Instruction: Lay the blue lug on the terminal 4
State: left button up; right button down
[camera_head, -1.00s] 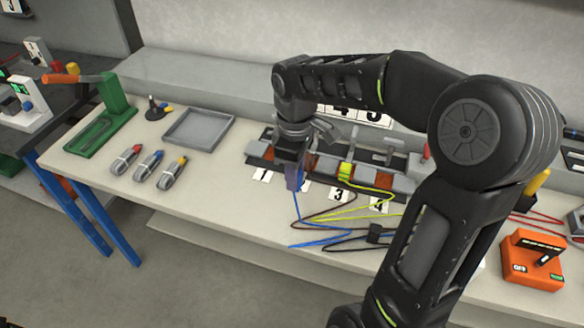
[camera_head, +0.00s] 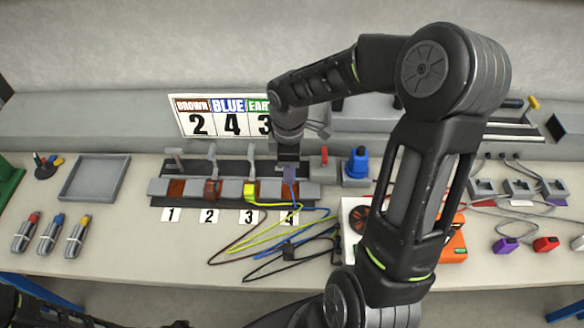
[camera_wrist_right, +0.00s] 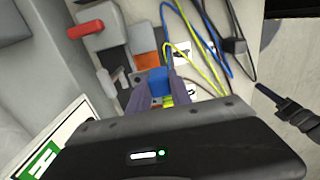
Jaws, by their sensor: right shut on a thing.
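My right gripper (camera_head: 290,182) is shut on the blue lug and points down at terminal 4 of the terminal block. In the right wrist view the blue lug (camera_wrist_right: 158,82) sits between the fingertips, beside the orange plate of terminal 4 (camera_wrist_right: 147,60). In the head view the orange plate of terminal 4 (camera_head: 270,188) is partly covered by the gripper, and the number 4 label (camera_head: 288,217) is in front. I cannot tell whether the lug touches the plate. My left gripper is not clearly in view.
A brown lug (camera_head: 212,190) is at terminal 2 and a yellow-green lug (camera_head: 250,190) at terminal 3. Loose wires (camera_head: 285,235) lie in front. A card (camera_head: 222,116) reads brown 2, blue 4. A red lever (camera_head: 324,155) and blue knob (camera_head: 356,162) stand to the right.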

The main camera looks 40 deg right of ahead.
jog(key=shift+w+d+f, duration=0.1)
jog(key=shift+d, duration=0.1)
jog(key=shift+a+f+b, duration=0.1)
jog(key=shift+f+b, duration=0.5)
jog(key=shift+f, duration=0.1)
jog(key=shift+f+b, duration=1.65)
jog(key=shift+f, duration=0.55)
jog(key=shift+f+b, duration=1.25)
jog(key=shift+f, duration=0.45)
jog(key=c, duration=1.1)
grip_release()
jog(key=shift+r, duration=0.1)
